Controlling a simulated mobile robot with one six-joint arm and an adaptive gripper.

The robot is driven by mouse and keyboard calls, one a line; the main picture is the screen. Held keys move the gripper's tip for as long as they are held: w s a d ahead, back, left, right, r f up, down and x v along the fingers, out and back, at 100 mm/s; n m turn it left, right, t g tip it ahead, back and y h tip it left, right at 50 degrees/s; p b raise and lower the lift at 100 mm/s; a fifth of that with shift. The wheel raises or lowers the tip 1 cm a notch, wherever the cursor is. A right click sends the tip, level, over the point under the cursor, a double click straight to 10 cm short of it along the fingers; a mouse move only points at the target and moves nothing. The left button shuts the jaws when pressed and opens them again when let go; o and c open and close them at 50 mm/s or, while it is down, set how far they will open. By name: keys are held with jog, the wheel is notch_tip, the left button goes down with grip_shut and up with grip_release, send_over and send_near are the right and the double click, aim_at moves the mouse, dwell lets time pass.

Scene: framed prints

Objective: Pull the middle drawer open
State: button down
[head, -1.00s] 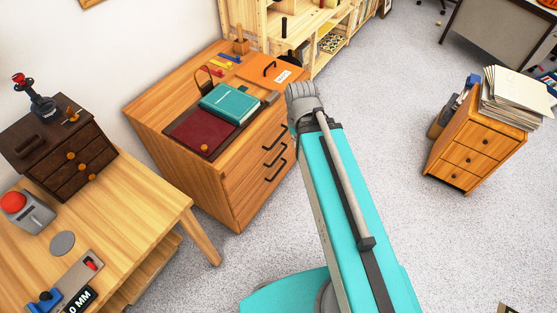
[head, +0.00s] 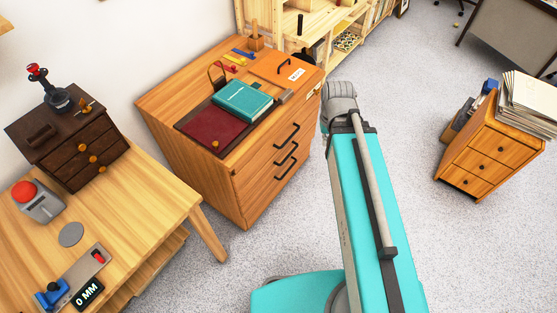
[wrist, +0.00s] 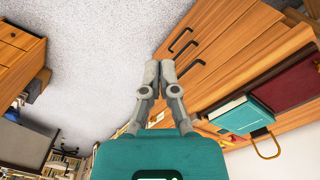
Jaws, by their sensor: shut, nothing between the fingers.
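A wooden cabinet (head: 200,170) stands left of my arm, with three black bar handles on its front, one above another. Its middle handle (head: 287,154) is on a drawer front that looks flush with the others. In the wrist view the cabinet front (wrist: 225,42) is on the right, with two handles in sight, one of them (wrist: 180,40) farther up the picture; the fingers may hide another. My gripper (wrist: 160,64) is shut and empty, its fingertips pointing at the floor beside the cabinet, apart from the handles. In the head view my arm hides the fingers.
On the cabinet top are a teal book (head: 242,100), a dark red mat (head: 212,135) and an orange folder (head: 285,68). A small dark chest (head: 75,145) stands on the left table (head: 140,200). A drawer unit (head: 490,150) stands at right. Floor between is clear.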

jog(key=w+f+n+b, duration=0.1)
jog(key=w+f+b, duration=0.2)
jog(key=f+b, duration=0.3)
jog(key=n+t+y+b, duration=0.45)
jog(key=n+b, duration=0.45)
jog(key=b, duration=2.6)
send_near(278, 161)
jog(key=shift+y, duration=0.45)
jog(key=shift+w+d+v, duration=0.15)
jog(key=shift+v, duration=0.95)
jog(key=shift+w+d+v, duration=0.1)
jog(key=shift+v, duration=1)
jog(key=shift+f, duration=0.15)
jog(key=b+x, duration=0.7)
jog(key=x, duration=0.1)
jog(key=shift+a+f+b, duration=0.1)
jog(key=shift+f+b, duration=0.25)
jog(key=shift+f, duration=0.05)
jog(key=shift+w+a+f+b, duration=0.25)
jog(key=shift+a+f+b, duration=0.05)
jog(key=shift+f+b, duration=0.15)
